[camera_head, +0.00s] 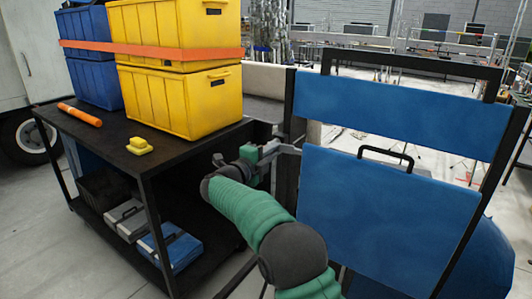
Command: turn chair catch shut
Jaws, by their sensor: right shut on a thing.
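The blue chair (387,210) stands at the right, with a blue panel on top, a black frame and a small black handle on its lower panel. My right gripper (292,149) is at the black left post of the chair, with its green and dark arm coming up from the bottom. It is shut on a small part there, which seems to be the chair catch; the fingers mostly hide it, and I cannot tell how far it is turned. My left gripper is not in view.
A black cart (75,133) stands left of my right arm, with yellow crates (180,100) and blue crates (93,82) strapped on top. Bare floor lies at lower left.

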